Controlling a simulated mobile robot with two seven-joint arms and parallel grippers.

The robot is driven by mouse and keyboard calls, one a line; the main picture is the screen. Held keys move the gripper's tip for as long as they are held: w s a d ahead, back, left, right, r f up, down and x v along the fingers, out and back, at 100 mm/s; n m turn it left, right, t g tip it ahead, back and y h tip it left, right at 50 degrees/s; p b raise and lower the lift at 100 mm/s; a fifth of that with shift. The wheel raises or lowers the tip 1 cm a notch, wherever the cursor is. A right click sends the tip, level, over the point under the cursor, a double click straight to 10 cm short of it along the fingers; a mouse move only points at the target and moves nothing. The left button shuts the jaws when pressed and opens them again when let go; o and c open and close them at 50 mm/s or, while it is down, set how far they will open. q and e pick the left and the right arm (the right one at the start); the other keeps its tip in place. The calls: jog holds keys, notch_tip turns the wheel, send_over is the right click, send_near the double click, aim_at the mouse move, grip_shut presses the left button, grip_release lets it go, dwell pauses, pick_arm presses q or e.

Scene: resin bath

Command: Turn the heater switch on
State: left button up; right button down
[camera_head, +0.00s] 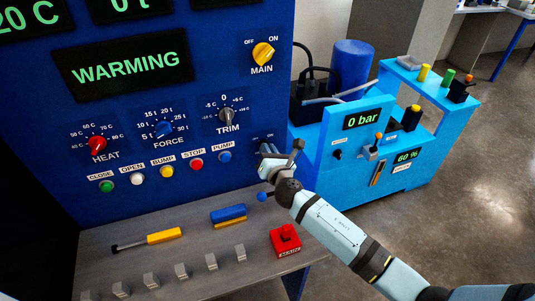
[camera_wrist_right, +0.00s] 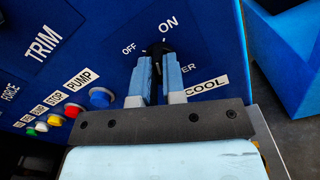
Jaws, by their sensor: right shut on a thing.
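The heater switch (camera_wrist_right: 158,47) is a small black knob on the blue panel in the right wrist view, below the OFF and ON marks. The label beside it shows only "ER"; the rest is hidden behind my fingers. My right gripper (camera_wrist_right: 159,62) is shut on this knob, one pale blue finger on each side. Which mark the knob points to is hard to tell. In the head view my right gripper (camera_head: 268,160) is at the panel's lower right and covers the knob. My left gripper is not in view.
The blue panel carries a red HEAT knob (camera_head: 97,144), a yellow MAIN knob (camera_head: 263,53) and a blue PUMP button (camera_head: 225,156) near my gripper. A grey shelf (camera_head: 205,233) below holds a red MAIN block (camera_head: 286,240).

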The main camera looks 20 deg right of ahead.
jog(key=shift+m+b, duration=0.7)
jog(key=shift+m, duration=1.5)
jog(key=c, duration=1.2)
grip_release()
jog(key=s+b, duration=0.1)
jog(key=s, duration=1.2)
jog(key=shift+s+d, duration=0.25)
jog(key=shift+s, duration=0.15)
